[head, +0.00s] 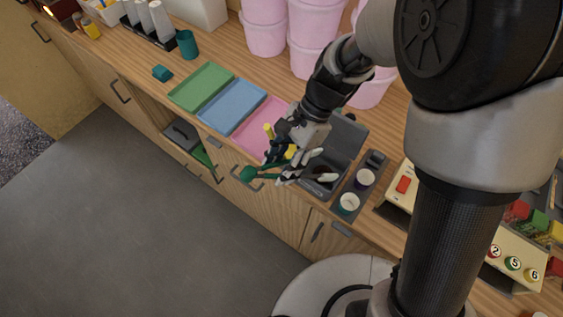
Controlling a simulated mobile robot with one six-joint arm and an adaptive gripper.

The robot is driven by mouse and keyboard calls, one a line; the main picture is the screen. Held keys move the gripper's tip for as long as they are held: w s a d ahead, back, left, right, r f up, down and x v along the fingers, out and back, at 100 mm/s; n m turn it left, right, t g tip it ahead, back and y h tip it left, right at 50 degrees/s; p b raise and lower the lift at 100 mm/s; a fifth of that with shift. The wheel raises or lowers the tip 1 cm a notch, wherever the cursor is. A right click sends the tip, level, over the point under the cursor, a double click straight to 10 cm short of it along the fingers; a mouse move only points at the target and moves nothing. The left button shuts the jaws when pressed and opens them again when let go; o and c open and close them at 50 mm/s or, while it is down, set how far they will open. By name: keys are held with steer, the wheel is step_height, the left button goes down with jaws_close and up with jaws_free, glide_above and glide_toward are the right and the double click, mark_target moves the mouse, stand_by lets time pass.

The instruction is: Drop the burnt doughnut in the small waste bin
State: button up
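My gripper (287,169) is over the counter's front edge, in front of the pink tray and beside an open dark grey box (345,138). A dark green piece (250,173) and yellow pieces show around its fingers; I cannot tell whether it holds them or how far the fingers are apart. A small brown and white item (325,174) shows in or over the grey box, too small to identify. I cannot make out the burnt doughnut for certain. A small teal container (187,44) stands at the back left; I cannot tell whether it is the waste bin.
Green (201,86), blue (232,107) and pink (258,126) trays lie left of my gripper. Pink tubs (265,35) are stacked behind. Two cups (348,203) stand right of the grey box. The floor at left is clear.

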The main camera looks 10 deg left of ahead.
stand_by(0.4)
step_height(320, 180, up, 12)
steer(key=p, duration=1)
steer(key=shift+f, duration=0.25)
steer(key=shift+o, duration=0.3)
